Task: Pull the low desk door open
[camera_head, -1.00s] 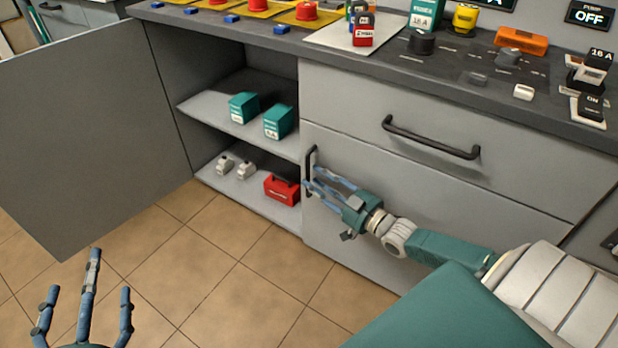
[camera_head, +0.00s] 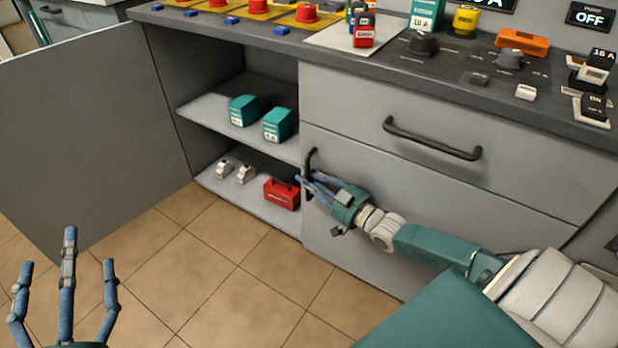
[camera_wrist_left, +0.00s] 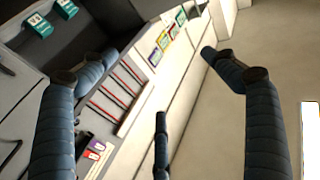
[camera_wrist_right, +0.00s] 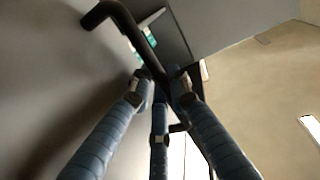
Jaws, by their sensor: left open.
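The low desk door (camera_head: 400,225) is a grey panel under the wide drawer, and it is closed. Its dark upright handle (camera_head: 312,160) is near its left edge. My right gripper (camera_head: 307,181) is at this handle, its fingers drawn together around the lower part of the bar. In the right wrist view, the handle (camera_wrist_right: 131,32) passes between the fingertips, which partly hide it. My left gripper (camera_head: 66,262) is open and empty above the floor at the lower left, away from the door.
A large open door (camera_head: 90,130) stands at the left. The open shelves hold teal boxes (camera_head: 278,124), small grey parts and a red case (camera_head: 282,193). The drawer has a horizontal handle (camera_head: 430,140). Controls and blocks crowd the desktop (camera_head: 390,70). The tiled floor (camera_head: 230,280) is clear.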

